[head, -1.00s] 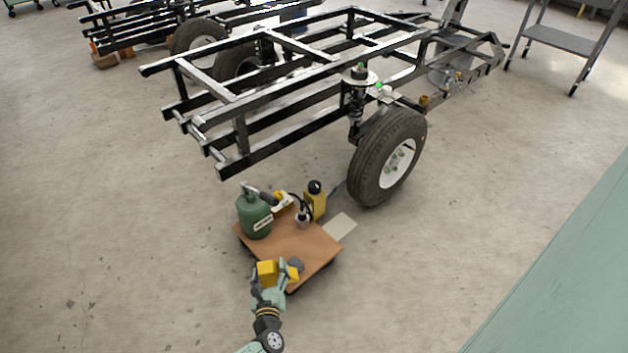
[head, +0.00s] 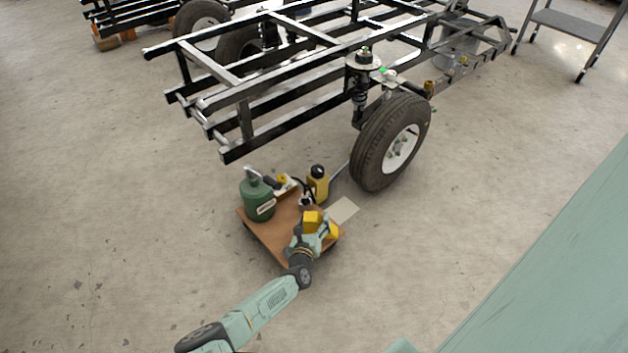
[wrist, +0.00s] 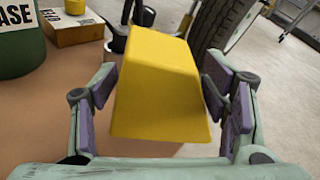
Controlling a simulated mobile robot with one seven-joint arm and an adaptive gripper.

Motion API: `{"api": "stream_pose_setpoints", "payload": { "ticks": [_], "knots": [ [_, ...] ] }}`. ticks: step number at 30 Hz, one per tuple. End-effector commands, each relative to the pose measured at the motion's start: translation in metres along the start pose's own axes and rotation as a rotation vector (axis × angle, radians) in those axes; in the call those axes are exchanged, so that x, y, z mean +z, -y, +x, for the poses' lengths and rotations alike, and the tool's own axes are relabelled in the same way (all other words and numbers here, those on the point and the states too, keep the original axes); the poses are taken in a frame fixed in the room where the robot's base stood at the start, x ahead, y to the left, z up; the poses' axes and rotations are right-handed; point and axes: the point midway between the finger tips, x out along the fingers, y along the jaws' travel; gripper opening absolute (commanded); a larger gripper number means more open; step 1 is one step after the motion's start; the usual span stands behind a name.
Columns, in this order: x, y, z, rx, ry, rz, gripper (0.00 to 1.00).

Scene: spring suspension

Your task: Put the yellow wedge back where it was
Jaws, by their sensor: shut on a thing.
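The yellow wedge (wrist: 155,85) fills the space between the fingers of my gripper (wrist: 160,95) in the wrist view, with a pad against each side. In the head view the wedge (head: 312,218) shows at my gripper (head: 320,228), over the right part of the brown board (head: 262,237). Another yellow patch shows just right of the fingers; I cannot tell if it is the same piece. The wedge's underside is hidden, so I cannot tell whether it touches the board.
A green canister (head: 256,200) stands at the board's left, and a yellow bottle (head: 318,184) with a black cap at its back. A tyre (head: 378,150) on the black frame (head: 235,150) is behind. A pale plate (head: 343,210) lies on the floor right of the board.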

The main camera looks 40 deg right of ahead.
Motion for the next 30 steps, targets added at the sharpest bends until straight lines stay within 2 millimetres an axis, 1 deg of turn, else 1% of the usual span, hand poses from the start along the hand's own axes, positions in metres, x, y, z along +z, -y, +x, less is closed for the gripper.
{"api": "stream_pose_setpoints", "payload": {
  "ticks": [1, 3, 9, 10, 12, 15, 27, 28, 30],
  "knots": [
    [-0.001, 0.000, 0.008, -0.002, 0.000, 0.002, 0.23],
    [0.001, -0.001, 0.015, -0.002, 0.000, 0.001, 0.23],
    [0.004, -0.002, 0.028, -0.001, 0.001, 0.001, 0.23],
    [-0.002, -0.004, 0.029, -0.001, -0.001, 0.001, 0.23],
    [-0.015, -0.009, 0.031, 0.000, -0.002, 0.002, 0.23],
    [-0.026, -0.013, 0.034, 0.000, 0.000, 0.001, 0.23],
    [-0.030, -0.015, 0.034, 0.000, 0.002, -0.001, 0.23],
    [-0.030, -0.015, 0.034, 0.000, 0.000, -0.001, 0.69],
    [-0.029, -0.014, 0.034, 0.000, 0.000, -0.001, 0.74]
  ]
}}
